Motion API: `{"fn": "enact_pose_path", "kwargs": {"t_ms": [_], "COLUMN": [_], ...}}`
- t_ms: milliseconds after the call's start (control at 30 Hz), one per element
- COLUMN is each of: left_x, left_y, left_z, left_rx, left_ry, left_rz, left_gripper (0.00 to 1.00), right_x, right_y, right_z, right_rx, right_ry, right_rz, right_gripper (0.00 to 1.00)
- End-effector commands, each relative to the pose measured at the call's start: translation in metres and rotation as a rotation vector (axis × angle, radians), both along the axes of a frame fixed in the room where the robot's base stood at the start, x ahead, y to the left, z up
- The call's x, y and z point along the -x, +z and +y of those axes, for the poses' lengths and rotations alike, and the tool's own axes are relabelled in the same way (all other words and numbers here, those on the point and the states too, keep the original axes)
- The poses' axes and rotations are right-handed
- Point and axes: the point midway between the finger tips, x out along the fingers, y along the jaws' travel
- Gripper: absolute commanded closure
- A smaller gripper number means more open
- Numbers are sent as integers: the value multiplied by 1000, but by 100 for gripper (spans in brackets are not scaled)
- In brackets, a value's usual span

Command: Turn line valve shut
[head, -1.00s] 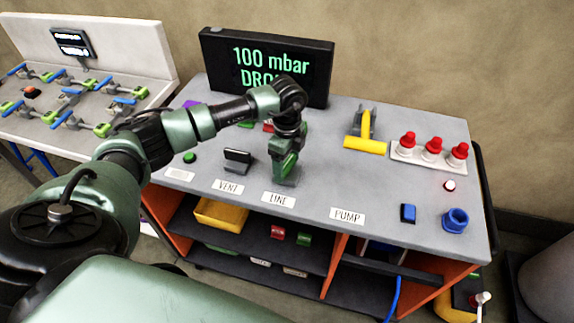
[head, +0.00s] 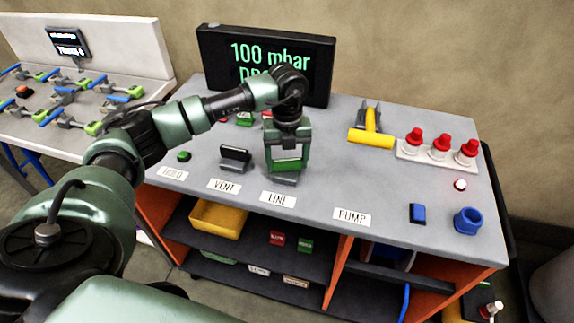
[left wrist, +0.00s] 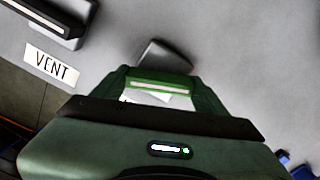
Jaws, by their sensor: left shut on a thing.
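My left gripper (head: 286,165) points down at the line valve (head: 284,181), just behind the LINE label (head: 277,199) on the grey bench top. It is shut on the valve's handle, which is mostly hidden between the fingers; the grey valve base shows below them. In the left wrist view the gripper (left wrist: 160,84) covers most of the valve, and a grey part of the valve (left wrist: 168,56) shows past the fingers. The vent valve (head: 235,154), with a dark bar handle, stands to the left behind the VENT label (head: 224,186). My right gripper is not in view.
A display (head: 268,62) reading 100 mbar stands at the back. A yellow-handled pump (head: 371,136), red-capped fittings (head: 440,147), a blue block (head: 417,213) and a blue cup (head: 467,220) are to the right. The bench top between the gripper and the pump is clear.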

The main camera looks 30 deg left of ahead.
Motion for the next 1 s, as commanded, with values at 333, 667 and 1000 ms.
{"fn": "enact_pose_path", "kwargs": {"t_ms": [333, 667, 1000], "left_x": [-1, 0, 0], "left_y": [-1, 0, 1], "left_z": [0, 0, 0], "left_rx": [0, 1, 1], "left_ry": [-265, -391, -416], "left_rz": [-2, -2, -2], "left_gripper": [68, 68, 68], "right_x": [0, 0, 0], "right_y": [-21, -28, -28], "right_z": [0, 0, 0], "right_rx": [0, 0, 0], "right_ry": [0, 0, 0], "right_rz": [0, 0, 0], "right_gripper": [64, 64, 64]}}
